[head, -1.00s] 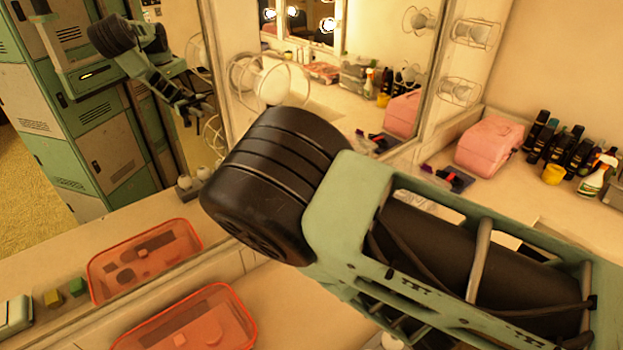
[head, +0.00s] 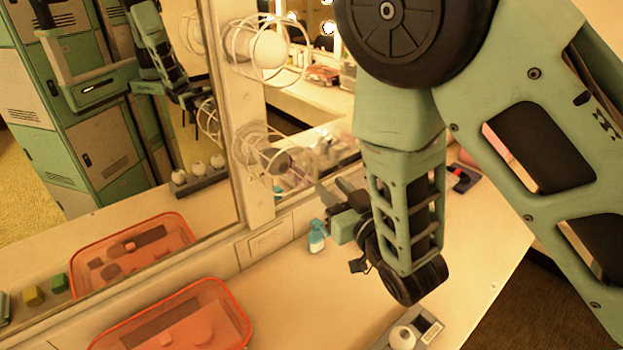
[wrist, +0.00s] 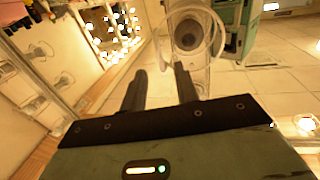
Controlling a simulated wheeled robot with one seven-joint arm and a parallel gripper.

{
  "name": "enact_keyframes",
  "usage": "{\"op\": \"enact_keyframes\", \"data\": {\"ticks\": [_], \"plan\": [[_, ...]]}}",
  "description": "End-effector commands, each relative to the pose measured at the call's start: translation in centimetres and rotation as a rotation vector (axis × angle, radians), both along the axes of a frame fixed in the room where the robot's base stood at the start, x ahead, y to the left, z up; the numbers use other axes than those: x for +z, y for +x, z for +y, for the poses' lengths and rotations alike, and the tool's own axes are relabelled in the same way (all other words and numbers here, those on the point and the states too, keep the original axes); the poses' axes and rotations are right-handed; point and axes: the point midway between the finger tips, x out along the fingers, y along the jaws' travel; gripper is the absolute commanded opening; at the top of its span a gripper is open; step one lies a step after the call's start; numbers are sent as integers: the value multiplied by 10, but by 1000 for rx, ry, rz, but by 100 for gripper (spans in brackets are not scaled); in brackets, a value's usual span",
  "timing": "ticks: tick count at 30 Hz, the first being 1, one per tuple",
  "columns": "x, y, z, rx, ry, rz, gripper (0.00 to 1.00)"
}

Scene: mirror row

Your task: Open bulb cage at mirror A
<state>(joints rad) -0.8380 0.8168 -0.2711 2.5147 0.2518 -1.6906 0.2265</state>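A wire bulb cage (head: 258,150) around a dark, unlit bulb sticks out from the pale mirror post. A second cage (head: 268,52) above it surrounds a white bulb. My gripper (head: 328,200) is just right of and below the lower cage, apart from it. In the wrist view, my gripper (wrist: 160,82) has its two fingers spread with nothing between them. A cage with a dark bulb (wrist: 190,36) is just beyond the fingertips there. I cannot make out its latch or hinge. The large mirror (head: 130,130) left of the post reflects my arm; no letter marks it.
A red tray (head: 180,325) lies at the front left of the counter (head: 290,300). A grey holder with a white bulb (head: 403,336) is at the front. The middle counter is clear.

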Motion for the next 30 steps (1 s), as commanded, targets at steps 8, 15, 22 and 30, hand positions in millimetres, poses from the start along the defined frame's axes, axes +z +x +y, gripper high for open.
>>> {"op": "enact_keyframes", "data": {"ticks": [8,15,22,30], "plan": [[-5,7,3,0,3,-2,30],[-4,10,3,1,2,0,30],[4,43,16,2,-2,2,30],[3,80,31,1,-1,3,30]]}}
